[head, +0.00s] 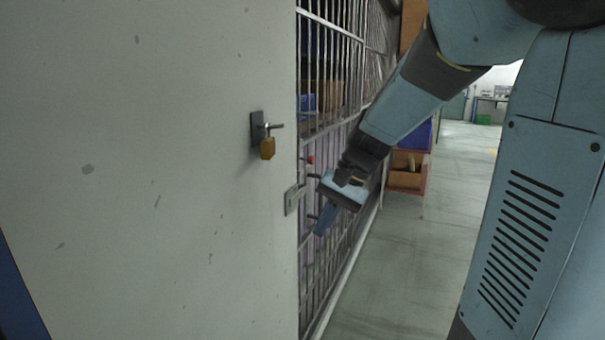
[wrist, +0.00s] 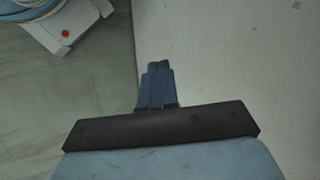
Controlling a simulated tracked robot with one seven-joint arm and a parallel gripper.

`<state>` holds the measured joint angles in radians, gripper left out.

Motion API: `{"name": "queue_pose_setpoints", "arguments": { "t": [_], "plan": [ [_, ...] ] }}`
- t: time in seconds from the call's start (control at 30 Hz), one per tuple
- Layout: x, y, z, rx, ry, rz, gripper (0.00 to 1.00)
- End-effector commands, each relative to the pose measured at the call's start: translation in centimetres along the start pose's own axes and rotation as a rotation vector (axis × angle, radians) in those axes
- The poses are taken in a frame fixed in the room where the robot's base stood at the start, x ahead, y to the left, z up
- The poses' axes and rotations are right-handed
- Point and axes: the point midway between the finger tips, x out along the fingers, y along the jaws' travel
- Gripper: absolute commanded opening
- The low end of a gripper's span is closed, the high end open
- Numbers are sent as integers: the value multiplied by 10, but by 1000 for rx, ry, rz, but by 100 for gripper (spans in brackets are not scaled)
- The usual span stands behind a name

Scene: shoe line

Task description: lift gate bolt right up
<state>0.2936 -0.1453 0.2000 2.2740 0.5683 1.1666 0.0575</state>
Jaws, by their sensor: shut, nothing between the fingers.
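A small red knob (head: 310,160) shows at the barred gate (head: 345,60), just past the edge of the pale door panel. It may belong to the bolt, but it is too small to tell. A grey latch plate (head: 292,199) sits lower at the panel's edge. My gripper (head: 322,222) is shut and empty, its blue fingers pointing down in front of the bars, below and a little right of the red knob. In the wrist view the shut fingers (wrist: 157,82) show beside a pale upright surface (wrist: 245,60); no bolt shows there.
A dark handle plate (head: 257,127) with a lever and a brass padlock (head: 267,149) is on the pale door panel (head: 150,170). Shelves with blue and brown bins (head: 405,170) stand behind my forearm. The grey floor (head: 415,250) to the right is clear.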

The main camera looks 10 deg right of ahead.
Motion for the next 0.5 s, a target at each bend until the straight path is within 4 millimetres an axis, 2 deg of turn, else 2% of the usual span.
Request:
{"name": "queue_pose_setpoints", "arguments": {
  "t": [0.2, 0.5],
  "plan": [
    [19, -20, -42, 155, -177, -158, 0],
    [33, -39, -107, 355, -406, -420, 0]
  ]
}}
